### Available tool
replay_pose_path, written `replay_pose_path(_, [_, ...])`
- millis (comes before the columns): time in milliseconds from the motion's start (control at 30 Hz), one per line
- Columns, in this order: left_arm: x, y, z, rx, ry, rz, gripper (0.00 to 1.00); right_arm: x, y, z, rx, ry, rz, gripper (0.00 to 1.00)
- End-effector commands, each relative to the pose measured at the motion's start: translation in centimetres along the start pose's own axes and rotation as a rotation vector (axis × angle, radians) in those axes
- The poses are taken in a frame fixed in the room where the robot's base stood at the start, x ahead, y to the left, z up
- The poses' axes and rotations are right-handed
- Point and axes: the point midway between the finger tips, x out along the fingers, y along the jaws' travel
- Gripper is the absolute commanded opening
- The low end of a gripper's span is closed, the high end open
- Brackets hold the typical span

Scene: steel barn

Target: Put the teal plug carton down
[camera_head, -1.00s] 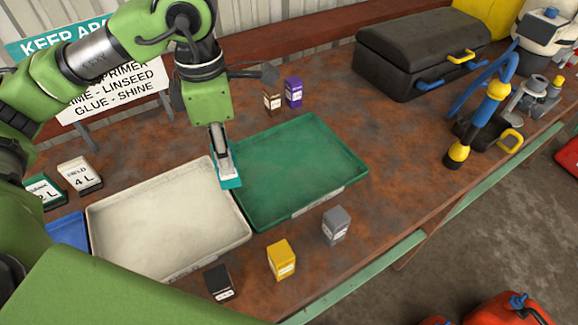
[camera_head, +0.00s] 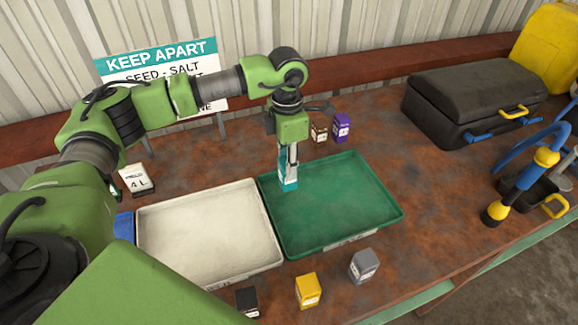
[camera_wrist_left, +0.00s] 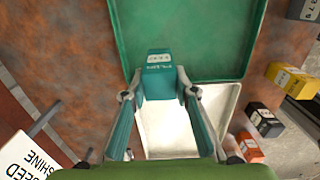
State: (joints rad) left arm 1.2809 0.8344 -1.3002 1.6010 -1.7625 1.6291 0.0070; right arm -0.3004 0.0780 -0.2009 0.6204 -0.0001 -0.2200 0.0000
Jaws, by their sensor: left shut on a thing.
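My left gripper (camera_head: 288,170) points down and is shut on the teal plug carton (camera_head: 288,184), near the far left corner of the green tray (camera_head: 330,208) in the head view. The carton looks upright; I cannot tell whether its base touches the tray. In the left wrist view the carton's teal face with a pale label (camera_wrist_left: 158,70) shows between the two fingers, in front of the green tray (camera_wrist_left: 190,30). My right gripper is not in view.
A white tray (camera_head: 205,235) adjoins the green one on the left. Brown (camera_head: 319,131) and purple (camera_head: 341,126) cartons stand behind; black (camera_head: 247,301), yellow (camera_head: 308,291) and grey (camera_head: 364,264) ones in front. A black case (camera_head: 470,100) stands at the back right. Most of the green tray is clear.

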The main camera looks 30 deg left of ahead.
Motion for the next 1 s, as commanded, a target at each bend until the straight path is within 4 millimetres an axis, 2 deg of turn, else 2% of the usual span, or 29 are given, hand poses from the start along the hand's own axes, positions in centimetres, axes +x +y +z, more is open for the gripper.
replay_pose_path(167, [1.1, 0.7, 0.6, 0.0, 0.001, 0.0, 0.02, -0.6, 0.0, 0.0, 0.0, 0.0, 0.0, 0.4])
replay_pose_path(367, [3.6, 0.7, 0.5, 0.001, 0.002, -0.001, 0.02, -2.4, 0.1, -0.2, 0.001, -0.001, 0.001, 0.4])
replay_pose_path(767, [4.6, 0.7, 0.6, 0.001, 0.0, 0.0, 0.02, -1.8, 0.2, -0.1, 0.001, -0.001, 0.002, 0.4])
replay_pose_path(800, [4.6, 0.7, 0.6, 0.001, 0.0, 0.0, 0.3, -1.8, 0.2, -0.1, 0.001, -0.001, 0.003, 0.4])
replay_pose_path(867, [4.5, 0.7, 0.5, 0.001, 0.0, 0.0, 0.44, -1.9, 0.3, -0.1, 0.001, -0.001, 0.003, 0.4])
replay_pose_path(1000, [4.5, 0.7, 0.5, 0.001, 0.0, 0.0, 0.44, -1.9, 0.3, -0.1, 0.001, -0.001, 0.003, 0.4])
